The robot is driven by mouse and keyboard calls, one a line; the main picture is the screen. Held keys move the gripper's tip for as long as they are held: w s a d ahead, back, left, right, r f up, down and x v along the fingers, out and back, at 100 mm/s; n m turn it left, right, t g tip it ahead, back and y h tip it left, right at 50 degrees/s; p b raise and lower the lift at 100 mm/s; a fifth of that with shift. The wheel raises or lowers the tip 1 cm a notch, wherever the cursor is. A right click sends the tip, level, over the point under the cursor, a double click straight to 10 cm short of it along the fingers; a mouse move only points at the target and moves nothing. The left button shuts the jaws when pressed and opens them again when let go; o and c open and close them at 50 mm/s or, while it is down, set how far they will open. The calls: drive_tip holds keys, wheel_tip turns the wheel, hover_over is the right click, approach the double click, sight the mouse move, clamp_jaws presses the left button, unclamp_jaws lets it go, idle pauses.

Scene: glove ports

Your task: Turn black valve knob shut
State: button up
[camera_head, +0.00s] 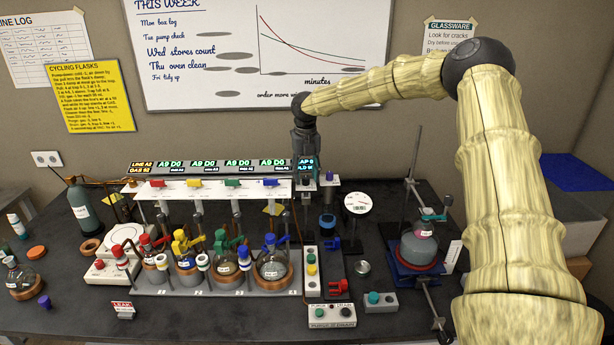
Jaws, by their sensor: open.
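My gripper (305,172) is at the end of the arm, which reaches in from the right. It points down, dark and small, at the right end of the valve rail (215,189), in front of a small lit display. It is open; no object shows between its fingers, though the fingertips are hard to make out. The rail has red, yellow, green and blue valve handles in a row. A black knob (346,311) sits on a small box at the front, beside a green knob (318,310). Whether a black valve knob is hidden behind my gripper I cannot tell.
Flasks with coloured clamps (271,268) crowd the bench below the rail. A flask stand with a tall rod (413,180) is on the right. A white round dial (358,203) stands right of the rail. Bare bench (215,322) shows at the front.

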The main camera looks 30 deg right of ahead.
sight(307, 177)
wheel_tip(307, 177, up, 11)
idle(0.4)
drive_tip(key=shift+s+d, duration=0.1)
drive_tip(key=shift+d, duration=0.05)
idle(0.4)
